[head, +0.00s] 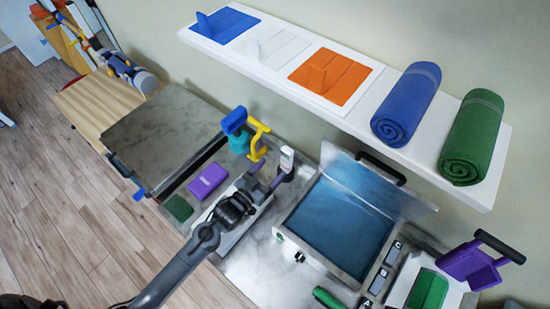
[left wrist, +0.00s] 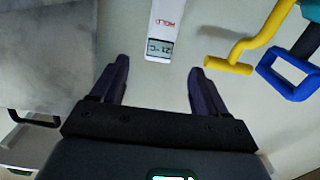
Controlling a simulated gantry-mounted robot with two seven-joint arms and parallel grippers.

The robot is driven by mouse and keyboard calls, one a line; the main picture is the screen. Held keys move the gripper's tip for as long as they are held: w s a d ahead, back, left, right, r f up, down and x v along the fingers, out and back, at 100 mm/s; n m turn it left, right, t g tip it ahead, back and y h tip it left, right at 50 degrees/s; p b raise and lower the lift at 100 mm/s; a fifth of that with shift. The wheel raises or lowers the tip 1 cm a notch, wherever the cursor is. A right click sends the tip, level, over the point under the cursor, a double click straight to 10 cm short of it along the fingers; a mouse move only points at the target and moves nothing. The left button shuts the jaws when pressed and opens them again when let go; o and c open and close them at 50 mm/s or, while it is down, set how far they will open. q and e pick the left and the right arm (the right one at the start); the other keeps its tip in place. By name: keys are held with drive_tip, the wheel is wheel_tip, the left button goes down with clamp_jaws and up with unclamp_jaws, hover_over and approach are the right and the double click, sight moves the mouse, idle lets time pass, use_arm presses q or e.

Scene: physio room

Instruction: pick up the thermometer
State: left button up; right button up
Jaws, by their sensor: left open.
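The thermometer is a white device (head: 287,158) in the head view, just beyond the fingertips of my left gripper (head: 267,176). In the left wrist view the thermometer (left wrist: 163,32) shows a small display reading 21 °C and the word HOLD. Its upper end runs out of that picture. My left gripper (left wrist: 160,70) is open, with the thermometer's lower end ahead of the gap between its two dark fingers. No contact shows. My right gripper is in neither view.
A yellow tool (head: 258,140) and a blue-headed tool (head: 234,120) stand beside the thermometer. An open case with a blue interior (head: 340,228) lies to its right. A purple box (head: 207,181) lies left of my arm. A white shelf (head: 270,76) with rolled mats hangs behind.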

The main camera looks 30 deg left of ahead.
sight(291, 149)
use_arm(q)
drive_tip(key=x, duration=0.5)
drive_tip(key=shift+w+d+r, duration=0.15)
drive_tip(key=shift+w+d, duration=0.1)
drive_tip(key=shift+d, duration=0.1)
drive_tip(key=shift+a+f+x, duration=0.1)
drive_tip(key=shift+a+x, duration=0.05)
drive_tip(key=shift+x, duration=1.3)
drive_tip(key=shift+a+f+x, duration=0.1)
drive_tip(key=shift+f+x, duration=0.05)
drive_tip(key=shift+x, duration=1.35)
